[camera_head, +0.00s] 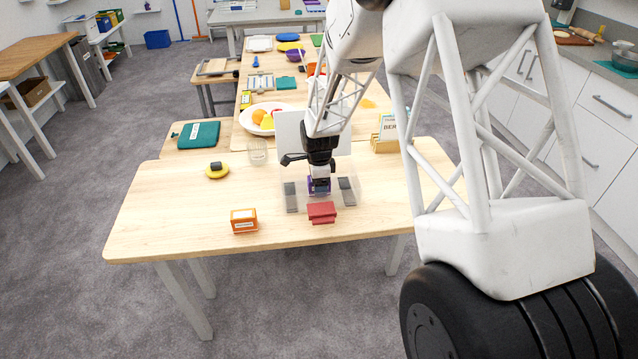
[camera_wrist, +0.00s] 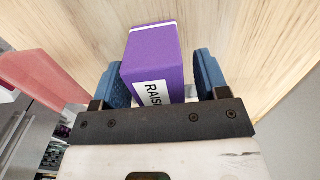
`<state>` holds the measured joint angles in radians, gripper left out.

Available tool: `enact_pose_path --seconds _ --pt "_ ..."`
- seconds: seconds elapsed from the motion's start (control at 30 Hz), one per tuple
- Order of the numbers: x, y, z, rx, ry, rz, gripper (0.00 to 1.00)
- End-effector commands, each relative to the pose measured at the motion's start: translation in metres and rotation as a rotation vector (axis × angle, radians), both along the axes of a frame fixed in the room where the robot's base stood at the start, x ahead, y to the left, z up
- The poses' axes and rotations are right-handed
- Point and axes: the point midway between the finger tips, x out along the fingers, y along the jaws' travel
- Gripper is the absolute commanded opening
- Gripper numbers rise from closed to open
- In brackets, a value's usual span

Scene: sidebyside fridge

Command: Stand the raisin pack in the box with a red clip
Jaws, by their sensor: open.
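The purple raisin pack (camera_wrist: 158,60) is between my gripper's two blue fingers in the wrist view, its white label partly hidden by the gripper body. My gripper (camera_wrist: 162,80) is open, with a gap between the pack and the right finger. In the head view, the pack (camera_head: 319,184) shows small and purple under my gripper (camera_head: 319,178), low over the table. Grey pieces (camera_head: 291,196) and a red clip-like piece (camera_head: 321,212) surround that spot, with what looks like a clear box there. I cannot tell whether the pack is inside it or touching its floor.
An orange pack (camera_head: 243,221) stands at the table's front left. A yellow disc with a dark piece (camera_head: 217,171), a glass (camera_head: 257,152) and a wooden card holder (camera_head: 384,145) are farther back. The table (camera_head: 150,215) is clear at left.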

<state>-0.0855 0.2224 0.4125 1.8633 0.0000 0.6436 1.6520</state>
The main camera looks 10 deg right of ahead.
Motion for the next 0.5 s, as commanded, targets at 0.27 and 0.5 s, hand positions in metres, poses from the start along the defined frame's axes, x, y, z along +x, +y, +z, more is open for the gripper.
enact_pose_path --seconds 0.27,0.5 --pt "0.0 0.0 0.004 0.0 -0.001 0.0 0.68" --pt "0.0 0.0 0.027 0.0 -0.002 0.0 0.68"
